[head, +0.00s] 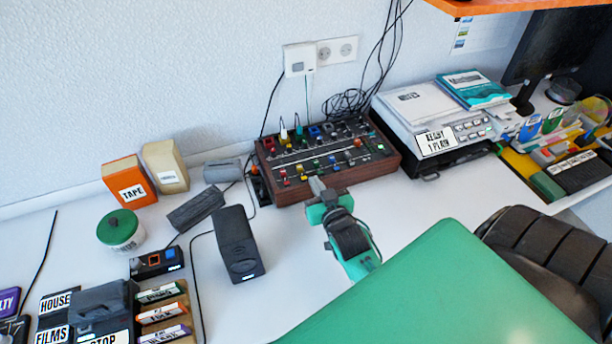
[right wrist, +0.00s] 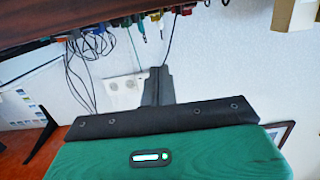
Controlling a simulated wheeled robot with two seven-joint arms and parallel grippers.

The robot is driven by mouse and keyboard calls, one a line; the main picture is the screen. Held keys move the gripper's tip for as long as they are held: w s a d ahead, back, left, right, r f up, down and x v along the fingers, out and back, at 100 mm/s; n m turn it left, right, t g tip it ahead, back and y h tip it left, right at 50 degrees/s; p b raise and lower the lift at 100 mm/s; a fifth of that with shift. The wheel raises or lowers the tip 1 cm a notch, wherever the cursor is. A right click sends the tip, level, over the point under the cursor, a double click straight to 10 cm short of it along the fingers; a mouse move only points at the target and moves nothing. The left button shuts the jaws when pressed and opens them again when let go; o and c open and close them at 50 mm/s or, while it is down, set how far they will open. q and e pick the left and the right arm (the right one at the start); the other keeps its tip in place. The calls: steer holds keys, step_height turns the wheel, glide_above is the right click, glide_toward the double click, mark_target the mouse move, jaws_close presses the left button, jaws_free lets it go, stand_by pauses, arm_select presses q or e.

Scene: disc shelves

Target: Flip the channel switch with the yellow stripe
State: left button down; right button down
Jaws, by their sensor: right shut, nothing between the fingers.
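The mixer (head: 325,158), a dark panel in a brown wooden case with rows of coloured knobs and switches, stands on the white desk against the wall. Small yellow parts show on it, but I cannot tell which is the switch with the yellow stripe. My right gripper (head: 316,185) is shut and empty, just in front of the mixer's front edge; I cannot tell if it touches. In the right wrist view, my shut fingers (right wrist: 157,84) show below the mixer's brown case (right wrist: 60,22), with coloured plugs or knobs along its edge. My left gripper is not in view.
A black speaker (head: 238,245) stands left of my right gripper. A white machine (head: 430,110) with a binder on it is right of the mixer. Cables (head: 350,100) hang behind the mixer. An orange box (head: 129,181) and a green-lidded jar (head: 120,232) are at left.

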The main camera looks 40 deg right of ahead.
glide_above(306, 183)
steer(key=s, duration=0.1)
steer(key=f, duration=0.1)
steer(key=f+p, duration=0.1)
steer(key=shift+w+f, duration=0.4)
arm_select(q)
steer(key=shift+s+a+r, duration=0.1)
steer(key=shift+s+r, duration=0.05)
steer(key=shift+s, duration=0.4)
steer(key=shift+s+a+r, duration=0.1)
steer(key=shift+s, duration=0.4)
arm_select(e)
steer(key=shift+w+f, duration=0.1)
steer(key=shift+f, duration=0.9)
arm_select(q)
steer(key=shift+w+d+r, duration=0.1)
arm_select(e)
steer(key=shift+r, duration=0.1)
